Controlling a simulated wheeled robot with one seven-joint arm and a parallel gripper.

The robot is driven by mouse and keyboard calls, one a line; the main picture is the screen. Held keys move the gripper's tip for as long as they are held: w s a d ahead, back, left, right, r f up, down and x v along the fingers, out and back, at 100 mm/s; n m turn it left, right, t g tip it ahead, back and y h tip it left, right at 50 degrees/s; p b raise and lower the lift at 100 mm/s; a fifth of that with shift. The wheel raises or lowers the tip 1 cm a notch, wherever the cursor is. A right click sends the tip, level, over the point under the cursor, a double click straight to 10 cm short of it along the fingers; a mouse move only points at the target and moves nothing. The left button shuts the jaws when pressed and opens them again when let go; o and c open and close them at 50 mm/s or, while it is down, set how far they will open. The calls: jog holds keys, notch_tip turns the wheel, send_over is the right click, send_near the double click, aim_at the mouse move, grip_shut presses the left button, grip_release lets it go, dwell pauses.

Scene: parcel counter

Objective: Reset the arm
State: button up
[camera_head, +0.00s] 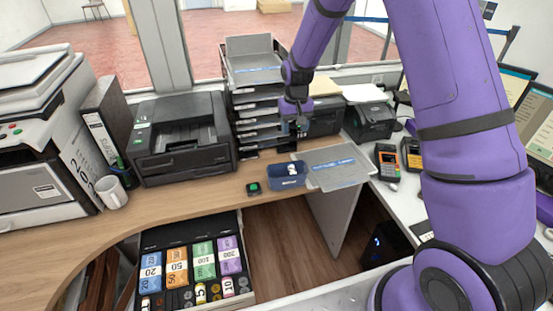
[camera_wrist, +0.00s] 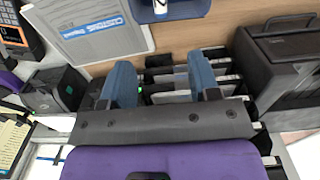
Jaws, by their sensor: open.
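My purple arm reaches in from the right of the head view. My gripper (camera_head: 297,128) hangs in front of the stacked letter trays (camera_head: 257,112), above the counter's back part. In the wrist view its two blue fingers (camera_wrist: 160,80) stand apart with nothing held between them. The tray stack (camera_wrist: 222,62) shows behind and between the fingers there. In the head view the fingertips are small and partly lost against the dark trays.
A black printer (camera_head: 180,140) stands left, a card terminal (camera_head: 387,160) right. An open cash drawer (camera_head: 190,240) is below.

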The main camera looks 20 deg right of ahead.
jog(key=shift+r, duration=0.1)
jog(key=s+d+r+t, duration=0.1)
jog(key=s+r, duration=0.6)
jog(key=r, duration=0.4)
jog(key=s+d+r+t, duration=0.1)
jog(key=s+d+r, duration=0.1)
jog(key=s+r, duration=0.65)
jog(key=s+d+r+t, duration=0.1)
jog(key=s+r, duration=0.4)
jog(key=s, duration=0.5)
jog(key=s+d+r+t, duration=0.1)
jog(key=s+r, duration=0.4)
jog(key=s, duration=0.6)
jog(key=shift+s+r+t, duration=0.2)
jog(key=shift+r+t, duration=0.2)
jog(key=shift+t, duration=0.2)
jog(key=shift+a, duration=0.1)
